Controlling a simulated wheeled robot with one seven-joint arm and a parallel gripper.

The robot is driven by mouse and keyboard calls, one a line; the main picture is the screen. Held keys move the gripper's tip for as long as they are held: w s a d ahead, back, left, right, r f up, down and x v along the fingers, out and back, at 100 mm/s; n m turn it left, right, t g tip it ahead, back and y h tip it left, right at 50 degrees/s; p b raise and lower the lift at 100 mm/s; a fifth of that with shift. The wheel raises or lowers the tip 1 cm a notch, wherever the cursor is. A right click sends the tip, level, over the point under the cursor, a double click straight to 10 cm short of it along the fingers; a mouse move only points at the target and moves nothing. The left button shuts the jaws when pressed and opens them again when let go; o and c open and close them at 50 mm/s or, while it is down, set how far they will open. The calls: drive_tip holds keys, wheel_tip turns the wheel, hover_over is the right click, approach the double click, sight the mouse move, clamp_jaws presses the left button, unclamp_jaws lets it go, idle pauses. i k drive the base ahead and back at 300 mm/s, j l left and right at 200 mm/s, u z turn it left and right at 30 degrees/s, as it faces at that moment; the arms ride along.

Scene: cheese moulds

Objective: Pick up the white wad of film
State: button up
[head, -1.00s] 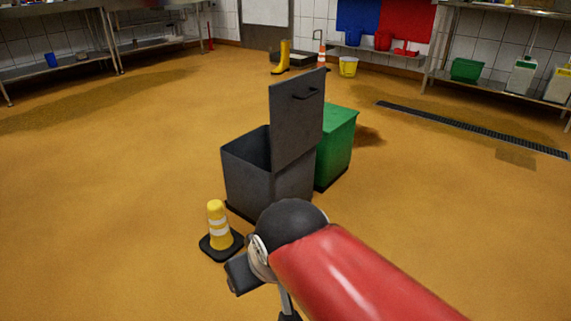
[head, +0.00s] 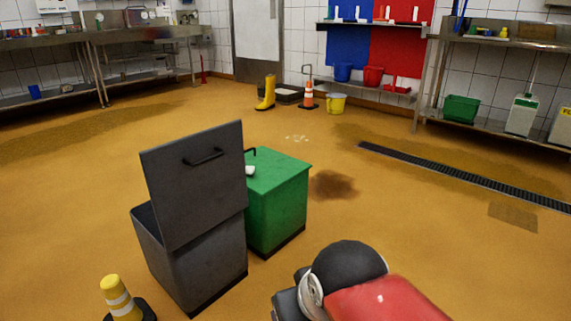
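A small white lump (head: 250,171) shows on the lid of the green bin (head: 278,205), at its left edge beside the grey bin's raised lid. It may be the wad of film, partly hidden by that lid. Some pale scraps (head: 296,138) lie flat on the floor farther back; I cannot tell what they are. My red and black arm enters at the bottom right, in front of the green bin. My gripper is below the picture and does not show.
A grey bin (head: 195,265) stands left of the green bin, its lid (head: 196,185) upright. A yellow and white cone (head: 119,299) stands at the lower left. Floor on the right is clear.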

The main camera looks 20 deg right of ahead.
sight(250, 170)
drive_tip(key=l, duration=0.3)
drive_tip(key=i+l+u, duration=0.15)
drive_tip(key=u, duration=0.2)
drive_tip(key=i+l+u, duration=0.15)
drive_tip(key=u, duration=0.25)
drive_tip(key=i+l+u, duration=0.1)
drive_tip(key=u, duration=0.25)
drive_tip(key=i+l+u, duration=0.1)
drive_tip(key=l, duration=0.4)
drive_tip(key=i+l+u, duration=0.1)
drive_tip(key=l, duration=0.45)
drive_tip(key=i+l+u, duration=0.1)
drive_tip(key=l, duration=0.45)
drive_tip(key=i+l+u, duration=0.1)
drive_tip(key=l, duration=0.45)
drive_tip(key=i, duration=0.05)
